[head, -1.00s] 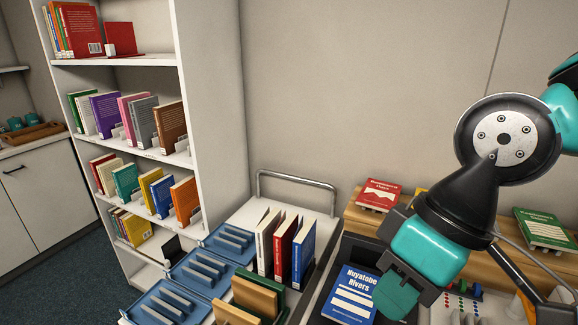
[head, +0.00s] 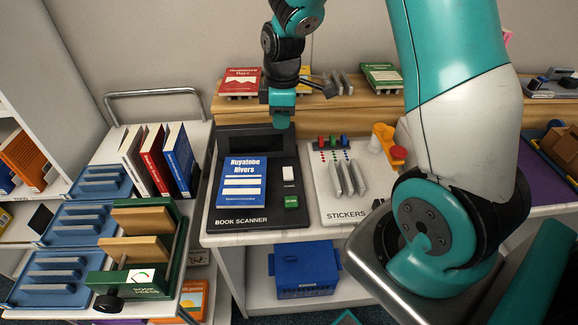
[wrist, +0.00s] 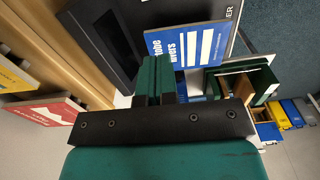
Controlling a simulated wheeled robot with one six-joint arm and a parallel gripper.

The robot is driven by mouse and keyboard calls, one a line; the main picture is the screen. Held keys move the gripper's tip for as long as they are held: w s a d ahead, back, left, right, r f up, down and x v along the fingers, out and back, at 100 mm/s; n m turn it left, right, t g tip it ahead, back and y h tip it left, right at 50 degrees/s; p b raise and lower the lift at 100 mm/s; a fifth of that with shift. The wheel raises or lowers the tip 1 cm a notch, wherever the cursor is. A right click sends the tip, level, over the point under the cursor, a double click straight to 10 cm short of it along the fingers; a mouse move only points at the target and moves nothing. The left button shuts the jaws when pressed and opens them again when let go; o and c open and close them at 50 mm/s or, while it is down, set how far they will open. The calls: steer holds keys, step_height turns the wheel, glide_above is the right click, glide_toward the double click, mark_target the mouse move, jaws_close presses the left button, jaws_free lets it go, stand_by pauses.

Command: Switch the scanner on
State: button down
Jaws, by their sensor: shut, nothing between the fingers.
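The book scanner (head: 262,219) is a black flat unit with a dark raised back panel and a "BOOK SCANNER" label. The blue book "Nuyatobe Rivers" (head: 242,183) lies on its bed, and shows partly in the wrist view (wrist: 196,36). Right of the book are a small white switch-like piece (head: 288,173) and a green button-like piece (head: 291,202); whether the scanner is on cannot be told. My gripper (head: 282,122) points down above the scanner's back right part, apart from both pieces. In the wrist view my gripper's teal fingers (wrist: 156,60) are together and empty.
A sticker board (head: 348,212) with upright grey dividers stands right of the scanner. A wooden ledge with books (head: 239,82) runs behind. A cart with blue trays (head: 92,222) and a green book press (head: 150,281) is at left. A blue bin (head: 305,272) sits below.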

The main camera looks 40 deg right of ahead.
mark_target(289, 170)
steer(key=d+f, duration=0.2)
steer(key=shift+w+d+f+n, duration=0.2)
steer(key=shift+w+d+n, duration=0.1)
steer(key=shift+f, duration=0.1)
step_height(289, 170, down, 14)
steer(key=p, duration=0.2)
steer(key=shift+r+p, duration=0.2)
steer(key=shift+p, duration=0.2)
steer(key=shift+f, duration=0.1)
steer(key=shift+f+b, duration=0.25)
steer(key=shift+b, duration=0.05)
steer(key=shift+s+r, duration=0.1)
steer(key=shift+s, duration=0.05)
